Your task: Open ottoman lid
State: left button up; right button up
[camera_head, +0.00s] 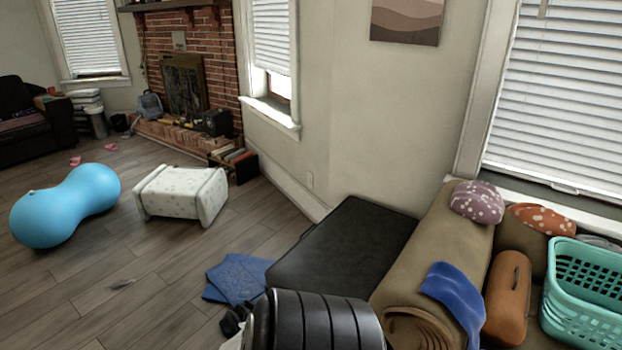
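A low, dark box with a flat, padded-looking black top (345,248) stands beside the tan sofa, against the wall corner; it looks like the ottoman. Its top lies flat and appears shut. Its near end is hidden by a dark, ribbed, rounded shape at the bottom edge of the view. I cannot see a handle or the seam of the lid. Neither of my grippers can be made out in the head view.
The tan sofa (435,245) bears a blue cloth (455,295), pillows and a teal basket (585,290). Blue mats (238,278) lie left of the ottoman. A white patterned stool (180,193) and a blue peanut ball (65,205) stand farther left. Open wood floor lies between.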

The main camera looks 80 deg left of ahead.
aim_at(350, 251)
jog(key=k+u, duration=0.15)
jog(key=u, duration=0.2)
jog(key=k+j+u, duration=0.15)
jog(key=u, duration=0.25)
jog(key=k+j+u, duration=0.15)
jog(key=u, duration=0.2)
jog(key=j, duration=2.25)
jog(key=i+j, duration=0.1)
jog(key=j, duration=2.2)
jog(key=k+u, duration=0.05)
